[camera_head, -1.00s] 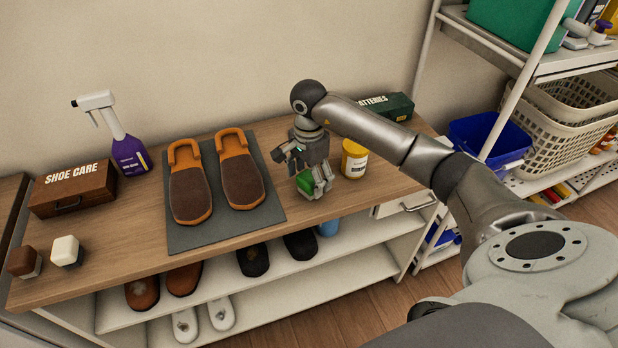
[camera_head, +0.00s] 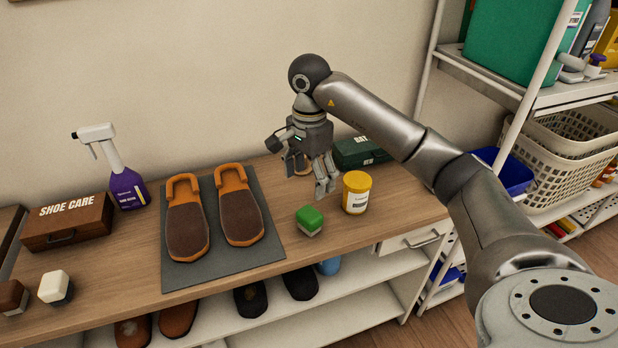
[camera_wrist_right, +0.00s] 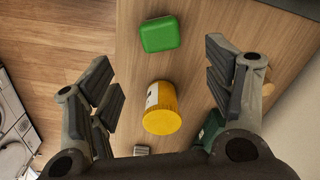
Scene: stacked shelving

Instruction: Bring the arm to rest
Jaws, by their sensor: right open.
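My right gripper (camera_head: 308,178) is open and empty above the wooden bench top, with its fingers pointing down. In the right wrist view its fingers (camera_wrist_right: 167,92) are spread wide apart with nothing between them in contact. A green-topped block (camera_head: 309,220) sits on the bench in front of the gripper, apart from it; it also shows in the right wrist view (camera_wrist_right: 160,34). A yellow-lidded jar (camera_head: 356,192) stands right of the gripper; it also shows in the right wrist view (camera_wrist_right: 162,108). My left gripper is not in view.
Brown slippers (camera_head: 240,207) lie on a grey mat (camera_head: 180,275). A purple spray bottle (camera_head: 127,186), a shoe care box (camera_head: 68,225) and two small blocks stand at left. A dark green box (camera_head: 360,152) is behind the gripper. Shelving with baskets (camera_head: 575,150) stands at right.

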